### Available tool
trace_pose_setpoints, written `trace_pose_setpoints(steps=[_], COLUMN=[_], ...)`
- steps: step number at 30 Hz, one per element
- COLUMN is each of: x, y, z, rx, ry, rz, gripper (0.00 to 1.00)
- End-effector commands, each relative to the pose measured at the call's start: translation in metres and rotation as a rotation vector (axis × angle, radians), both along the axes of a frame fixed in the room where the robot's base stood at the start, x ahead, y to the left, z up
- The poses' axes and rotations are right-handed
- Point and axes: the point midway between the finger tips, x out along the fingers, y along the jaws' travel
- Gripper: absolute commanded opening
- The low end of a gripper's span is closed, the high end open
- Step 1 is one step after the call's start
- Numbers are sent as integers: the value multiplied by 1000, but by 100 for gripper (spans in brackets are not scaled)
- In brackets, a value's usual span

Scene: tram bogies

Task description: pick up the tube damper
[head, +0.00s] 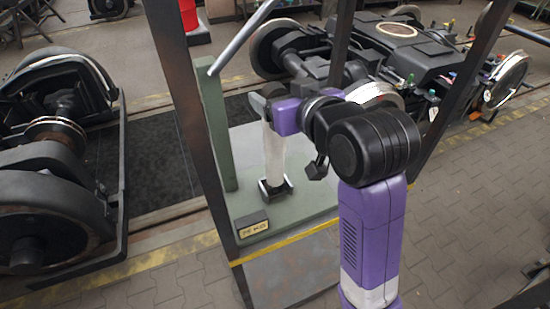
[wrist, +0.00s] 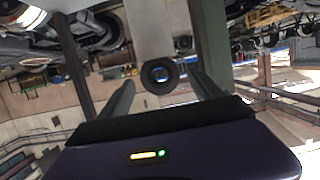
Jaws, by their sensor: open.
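The tube damper (head: 274,155) is a pale, whitish tube standing upright on a green platform, its foot in a small black bracket (head: 275,189). In the wrist view the pale tube (wrist: 150,28) shows with a dark round eye at its end (wrist: 160,74). My gripper (head: 264,101) is at the top of the damper in the head view and partly hides that end. In the wrist view my gripper (wrist: 161,82) is open, with one finger on each side of the round eye. Whether either finger touches it I cannot tell.
The green platform (head: 300,205) carries a label plate (head: 253,229). A green post (head: 217,130) with a slanted grey rod (head: 245,36) and a dark frame post (head: 188,110) stand close left of the damper. Bogies lie left (head: 45,170) and behind (head: 400,45).

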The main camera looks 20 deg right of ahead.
Motion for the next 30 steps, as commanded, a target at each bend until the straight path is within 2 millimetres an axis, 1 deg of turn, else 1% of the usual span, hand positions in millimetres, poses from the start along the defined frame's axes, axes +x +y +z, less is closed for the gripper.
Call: trace_pose_setpoints(steps=[4,6,9,12,18,23,24,26,27,29,30], x=[22,31,41,45,45,45,45,45,45,45,45], y=[2,2,2,2,2,2,2,2,2,2,2], z=[1,-3,-7,-8,-9,-9,-9,-9,-9,-9,-9], rx=[0,0,0,0,0,0,0,0,0,0,0], ry=[1,1,0,-1,-2,-2,-2,-2,-2,-2,-2], rz=[0,-1,0,0,0,0,0,0,0,0,0], gripper=[75,75,75,75,75,43,35,24,16,4,0])
